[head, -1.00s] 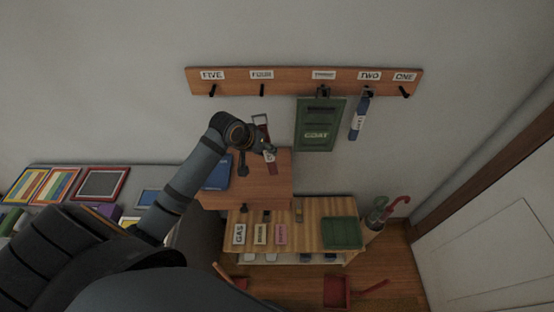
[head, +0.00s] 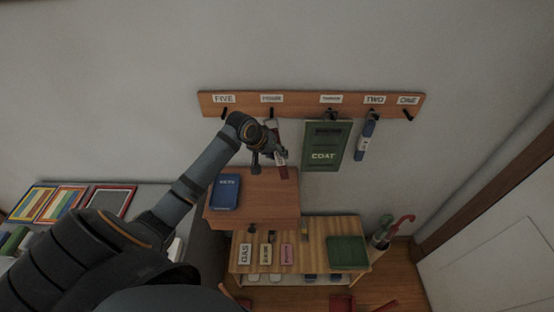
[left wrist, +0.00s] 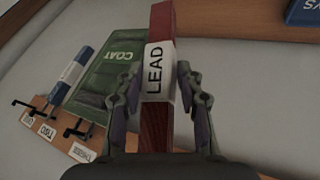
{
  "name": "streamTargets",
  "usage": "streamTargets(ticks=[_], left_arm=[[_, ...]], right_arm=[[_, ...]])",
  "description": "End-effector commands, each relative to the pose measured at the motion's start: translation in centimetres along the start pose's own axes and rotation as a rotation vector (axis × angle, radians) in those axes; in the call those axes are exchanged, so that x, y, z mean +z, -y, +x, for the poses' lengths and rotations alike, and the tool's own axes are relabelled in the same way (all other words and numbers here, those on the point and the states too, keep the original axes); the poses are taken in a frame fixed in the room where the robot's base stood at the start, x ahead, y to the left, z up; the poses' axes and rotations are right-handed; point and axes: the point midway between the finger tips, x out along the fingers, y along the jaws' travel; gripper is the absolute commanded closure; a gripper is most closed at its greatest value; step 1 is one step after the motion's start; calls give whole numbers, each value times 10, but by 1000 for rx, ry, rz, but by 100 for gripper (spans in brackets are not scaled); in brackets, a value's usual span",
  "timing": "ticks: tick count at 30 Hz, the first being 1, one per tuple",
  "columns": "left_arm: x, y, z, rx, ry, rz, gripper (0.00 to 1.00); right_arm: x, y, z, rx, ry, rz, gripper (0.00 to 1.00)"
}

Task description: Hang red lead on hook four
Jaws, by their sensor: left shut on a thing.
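The red lead (left wrist: 157,125), with a white LEAD label, is between the fingers of my left gripper (left wrist: 158,85), which is shut on it. In the head view the lead (head: 282,168) shows small beside my left gripper (head: 270,160), below the rail and in front of the wall. Hook four (head: 271,114) sits under the FOUR label (head: 272,98) on the wooden rail (head: 300,104); nothing is seen hanging on it. The lead is below the hook and apart from it. My wrist partly hides the space under the hook. My right gripper is not in view.
A green COAT item (head: 326,146) hangs on hook three, close right of the lead. A blue item (head: 366,140) hangs on hook two. Hooks five (head: 224,113) and one (head: 407,114) look empty. A brown cabinet (head: 275,205) with a blue box (head: 225,192) stands below.

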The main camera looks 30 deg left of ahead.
Motion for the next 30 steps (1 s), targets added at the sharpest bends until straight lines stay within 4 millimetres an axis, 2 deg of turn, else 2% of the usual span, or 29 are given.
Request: streamTargets(ticks=[3, 23, 30], left_arm=[[-7, 3, 6, 1, -2, -1, 91], [-46, 16, 26, 1, -1, -1, 92], [-54, 21, 34, 0, 0, -1, 92]], right_arm=[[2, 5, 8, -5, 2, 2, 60], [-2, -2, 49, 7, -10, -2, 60], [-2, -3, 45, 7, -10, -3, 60]])
